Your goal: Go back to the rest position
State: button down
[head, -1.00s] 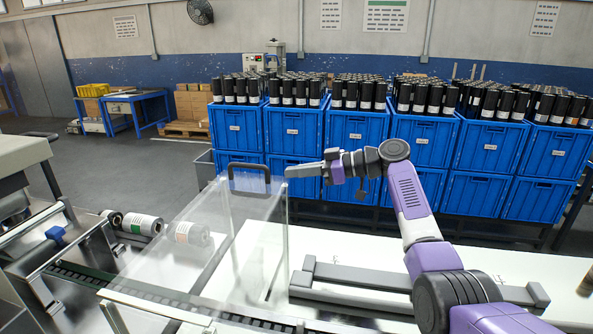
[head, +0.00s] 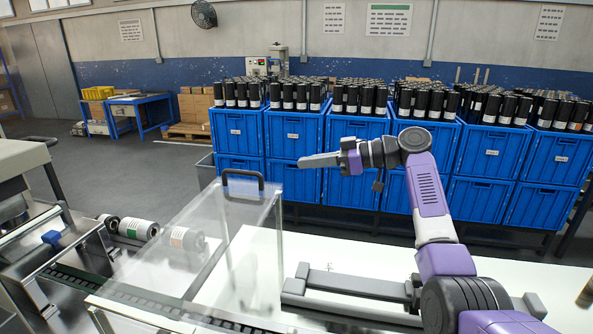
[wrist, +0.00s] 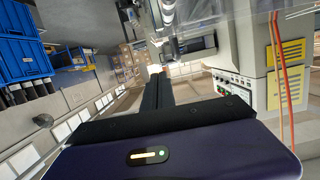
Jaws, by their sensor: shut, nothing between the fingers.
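My gripper (head: 318,161) is raised in front of the blue crates, with its fingers closed together and pointing left. It is empty. In the wrist view the shut fingers (wrist: 157,95) stick out ahead over the dark gripper body. The clear guard cover (head: 215,235) with its dark handle (head: 243,183) stands below and to the left of my gripper, and the two are apart.
Blue crates (head: 357,143) full of dark rolls stand in a row behind my arm. Wrapped rolls (head: 138,228) lie on the machine at left. Grey bars (head: 350,285) lie on the white table top (head: 260,245). Open floor shows at the back left.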

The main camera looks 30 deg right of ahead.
jog(key=shift+v, duration=2.4)
jog(key=shift+r, duration=0.15)
